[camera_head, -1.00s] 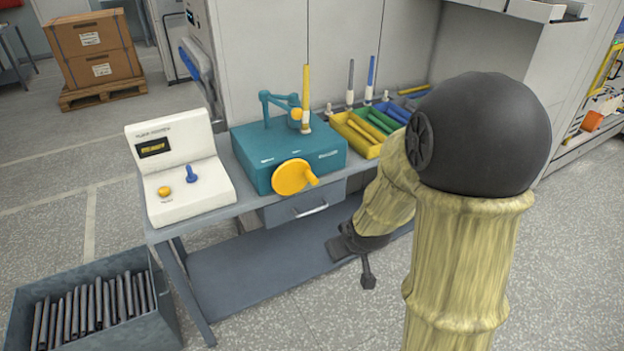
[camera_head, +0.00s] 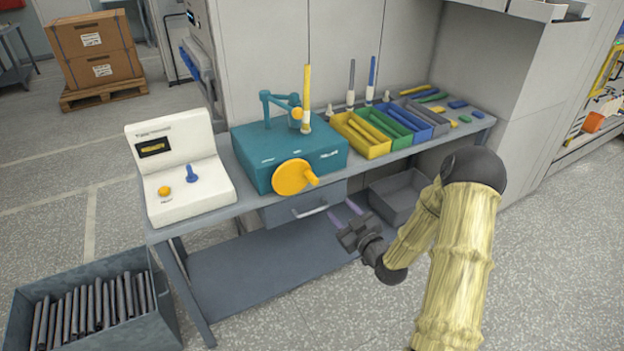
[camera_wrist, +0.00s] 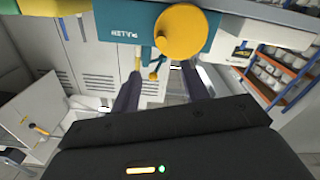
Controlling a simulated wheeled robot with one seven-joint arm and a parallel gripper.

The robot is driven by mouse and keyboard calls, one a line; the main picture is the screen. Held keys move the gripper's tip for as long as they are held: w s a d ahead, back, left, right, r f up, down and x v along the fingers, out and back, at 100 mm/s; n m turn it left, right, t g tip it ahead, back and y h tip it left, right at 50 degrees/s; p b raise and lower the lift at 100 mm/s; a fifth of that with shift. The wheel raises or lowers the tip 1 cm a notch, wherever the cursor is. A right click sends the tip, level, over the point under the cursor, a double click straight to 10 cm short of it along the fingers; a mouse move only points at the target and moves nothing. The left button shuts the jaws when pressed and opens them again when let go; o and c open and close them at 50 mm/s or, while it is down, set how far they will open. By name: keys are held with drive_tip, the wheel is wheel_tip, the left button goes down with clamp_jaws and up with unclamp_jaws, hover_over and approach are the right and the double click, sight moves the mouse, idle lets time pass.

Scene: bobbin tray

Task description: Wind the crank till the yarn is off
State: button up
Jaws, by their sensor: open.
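The teal winding machine (camera_head: 262,150) stands on the grey bench. Its yellow crank (camera_head: 293,177) is a round disc with a knob on the front face; the crank also shows in the wrist view (camera_wrist: 186,32). A yellow bobbin (camera_head: 306,92) stands upright on the machine's top, beside a teal arm. My gripper (camera_head: 344,211) is open and empty, in front of the bench, below and to the right of the crank. In the wrist view its two fingers (camera_wrist: 164,88) reach towards the machine, with the crank beyond them, untouched.
A white control box (camera_head: 178,165) with a blue lever and yellow button stands left of the machine. Yellow, green, blue and grey trays (camera_head: 372,149) stand to its right. A drawer (camera_head: 305,205) with a handle is under the bench top. A crate of dark rods stands on the floor at left.

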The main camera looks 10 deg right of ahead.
sight(312, 178)
drive_tip(key=shift+s+r, duration=0.1)
drive_tip(key=p+x, duration=0.1)
drive_tip(key=x, duration=1.6)
drive_tip(key=shift+w+a+p, duration=0.15)
drive_tip(key=shift+w+p, duration=0.1)
drive_tip(key=shift+p, duration=0.1)
drive_tip(key=c, duration=1)
